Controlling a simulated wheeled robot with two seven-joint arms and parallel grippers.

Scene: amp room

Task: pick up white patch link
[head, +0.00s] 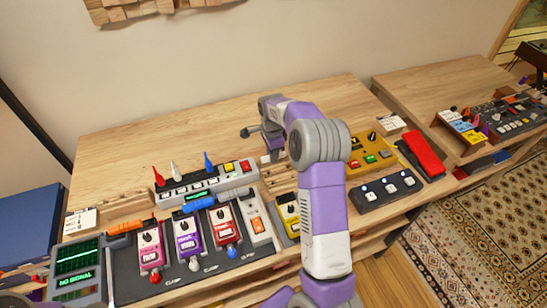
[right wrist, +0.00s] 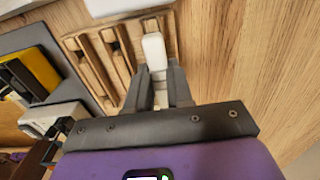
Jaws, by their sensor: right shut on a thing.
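In the right wrist view, a white, rounded, bar-like piece, which looks like the white patch link (right wrist: 154,50), stands between the fingertips of my right gripper (right wrist: 160,76). The gripper is shut on it. The piece is at the right side of a slotted wooden rack (right wrist: 84,47); I cannot tell whether it is still seated there. In the head view, my right gripper (head: 272,146) points down at the back of the desk, partly behind my own arm. My left gripper is not in view.
A pedalboard (head: 122,285) with pink, purple and red pedals is at the front left. A switch strip (head: 192,188) with red, white and blue cones stands behind it. A yellow unit (head: 372,146) and black footswitch (head: 388,188) are right of my arm. The desk's back left (head: 120,150) is clear.

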